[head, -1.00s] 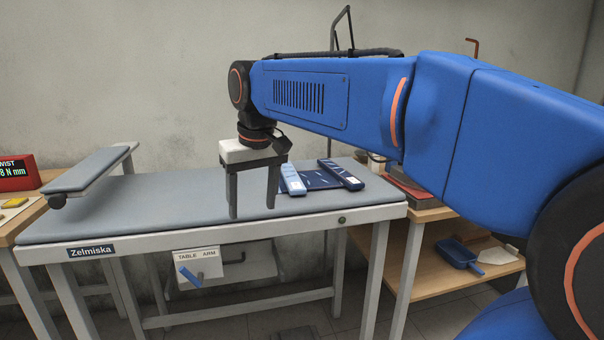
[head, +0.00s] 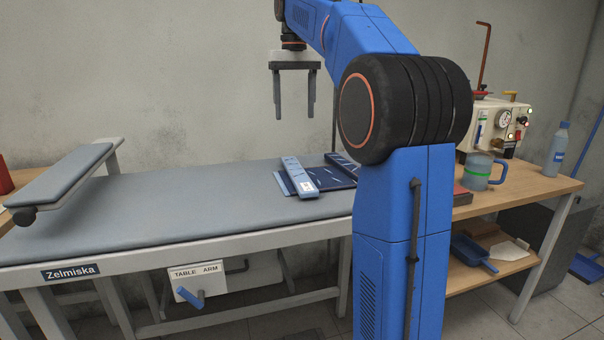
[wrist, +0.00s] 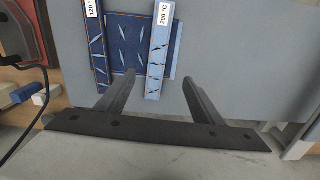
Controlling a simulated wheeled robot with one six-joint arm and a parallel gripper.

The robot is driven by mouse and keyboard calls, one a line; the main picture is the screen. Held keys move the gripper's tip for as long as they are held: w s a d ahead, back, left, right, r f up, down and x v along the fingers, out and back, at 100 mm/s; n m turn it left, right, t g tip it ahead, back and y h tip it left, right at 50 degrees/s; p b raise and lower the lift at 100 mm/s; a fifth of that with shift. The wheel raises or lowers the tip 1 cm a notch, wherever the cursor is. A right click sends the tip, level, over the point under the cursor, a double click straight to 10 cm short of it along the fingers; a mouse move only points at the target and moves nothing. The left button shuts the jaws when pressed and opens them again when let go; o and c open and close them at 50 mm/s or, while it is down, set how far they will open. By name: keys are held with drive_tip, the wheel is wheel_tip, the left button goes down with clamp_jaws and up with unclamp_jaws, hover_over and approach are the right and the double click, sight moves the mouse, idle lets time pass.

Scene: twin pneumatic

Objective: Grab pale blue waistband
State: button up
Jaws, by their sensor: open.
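The pale blue waistband (head: 300,178) is a light strip with a white label, lying on the grey padded table (head: 180,215). In the wrist view the pale blue waistband (wrist: 155,70) carries a "200 °C" label. It lies over the right part of a dark blue patterned cloth (wrist: 128,45). A darker blue strip (wrist: 98,50) labelled "120 °C" lies along the cloth's left side. My gripper (head: 295,115) is open and empty, pointing down, well above the table near the pale strip. In the wrist view the fingers (wrist: 158,77) straddle the line of the pale strip's lower end.
A padded side board (head: 68,185) stands at the table's left end. A crank box (head: 200,281) hangs under the front edge. At right, a wooden bench (head: 530,188) holds a mug (head: 478,172), a gauge box (head: 497,125) and a bottle (head: 558,150). The table's left and middle are clear.

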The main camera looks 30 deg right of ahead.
hover_over(297, 171)
drive_tip(key=f, duration=1.2)
drive_tip(key=shift+s+a, duration=0.1)
drive_tip(key=shift+a, duration=0.15)
drive_tip(key=shift+d+f, duration=0.15)
drive_tip(key=shift+f, duration=1.15)
drive_tip(key=shift+d+f, duration=0.15)
drive_tip(key=shift+f, duration=1.1)
drive_tip(key=c, duration=1.2)
